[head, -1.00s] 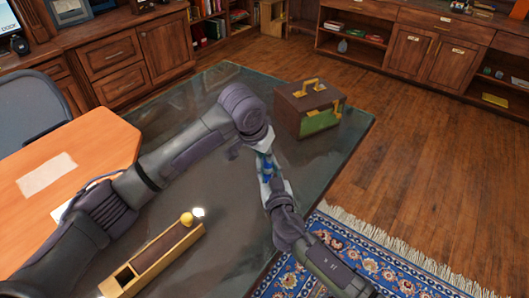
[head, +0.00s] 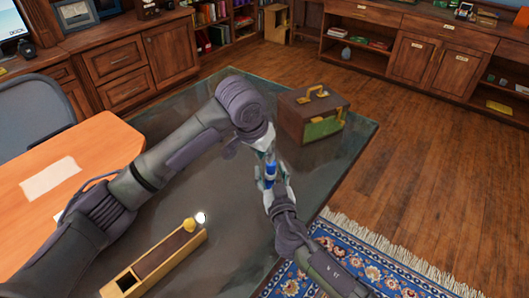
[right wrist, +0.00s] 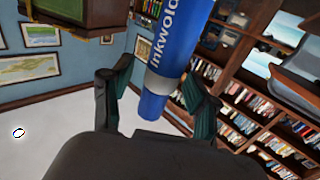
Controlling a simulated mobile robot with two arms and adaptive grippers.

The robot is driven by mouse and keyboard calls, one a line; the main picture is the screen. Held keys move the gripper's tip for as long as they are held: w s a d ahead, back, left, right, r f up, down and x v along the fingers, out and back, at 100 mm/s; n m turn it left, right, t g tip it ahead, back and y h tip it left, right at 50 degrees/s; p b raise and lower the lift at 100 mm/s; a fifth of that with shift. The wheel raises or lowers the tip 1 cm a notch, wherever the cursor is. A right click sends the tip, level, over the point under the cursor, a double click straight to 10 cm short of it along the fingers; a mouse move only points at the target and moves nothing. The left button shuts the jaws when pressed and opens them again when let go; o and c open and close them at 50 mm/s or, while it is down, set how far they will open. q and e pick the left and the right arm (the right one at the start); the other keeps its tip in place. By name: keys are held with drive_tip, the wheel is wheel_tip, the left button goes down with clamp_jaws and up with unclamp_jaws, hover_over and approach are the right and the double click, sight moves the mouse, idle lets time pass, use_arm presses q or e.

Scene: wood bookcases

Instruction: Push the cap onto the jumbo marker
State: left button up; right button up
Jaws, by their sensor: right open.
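The blue jumbo marker (right wrist: 180,40) with white "Inkwold" lettering stands between my two grippers above the dark desk; its blue shows small in the head view (head: 270,170). In the right wrist view a silver-grey band (right wrist: 160,83) divides the lettered part from a plain blue end piece (right wrist: 154,105); I cannot tell for certain whether this is the cap. My right gripper (right wrist: 158,100) is open, its fingers on either side of the plain end, with a gap at the left finger. My left gripper (head: 264,150) holds the marker from above; its fingertips are small and partly hidden.
A brown and green case with brass fittings (head: 312,115) stands on the desk (head: 225,250) just beyond the grippers. A long wooden tray (head: 150,262) with a yellow ball (head: 189,225) at its end lies nearer, to the left. An orange table (head: 85,150) adjoins at left.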

drive_tip(key=v, duration=1.2)
use_arm(q)
drive_tip(key=shift+f, duration=0.1)
use_arm(e)
drive_tip(key=shift+f, duration=0.1)
drive_tip(key=shift+f+b, duration=0.45)
drive_tip(key=shift+b, duration=0.05)
use_arm(q)
drive_tip(key=x, duration=0.4)
drive_tip(key=shift+s, duration=0.1)
use_arm(e)
drive_tip(key=shift+s+r, duration=0.1)
drive_tip(key=shift+r, duration=0.1)
use_arm(q)
drive_tip(key=p+v, duration=0.6)
drive_tip(key=p, duration=0.1)
use_arm(e)
wheel_tip(320, 180, up, 7)
